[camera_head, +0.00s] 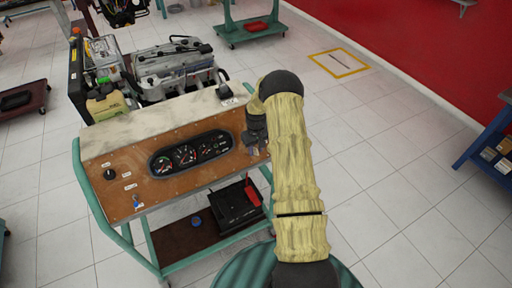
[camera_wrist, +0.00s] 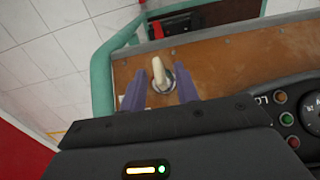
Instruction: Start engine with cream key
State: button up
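The cream key (camera_wrist: 158,70) stands in a round metal ignition switch (camera_wrist: 168,84) on the brown control panel (camera_wrist: 215,60) in the wrist view. My gripper (camera_wrist: 160,92) is open, with one purple-grey finger on each side of the key. A gap shows between the key and each finger, so it is not gripped. In the head view my gripper (camera_head: 256,145) is over the right end of the panel (camera_head: 125,203). The key and switch are hidden there by my gripper and arm.
The panel holds a gauge cluster (camera_head: 188,154), a black knob (camera_head: 109,174) and a blue-tipped switch (camera_head: 137,203). The engine (camera_head: 175,65) stands behind it. A black battery (camera_head: 232,205) with a red part sits on the lower shelf. Green frame tubing (camera_wrist: 101,85) edges the panel.

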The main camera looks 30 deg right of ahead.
jog(key=shift+f, duration=0.15)
grip_shut()
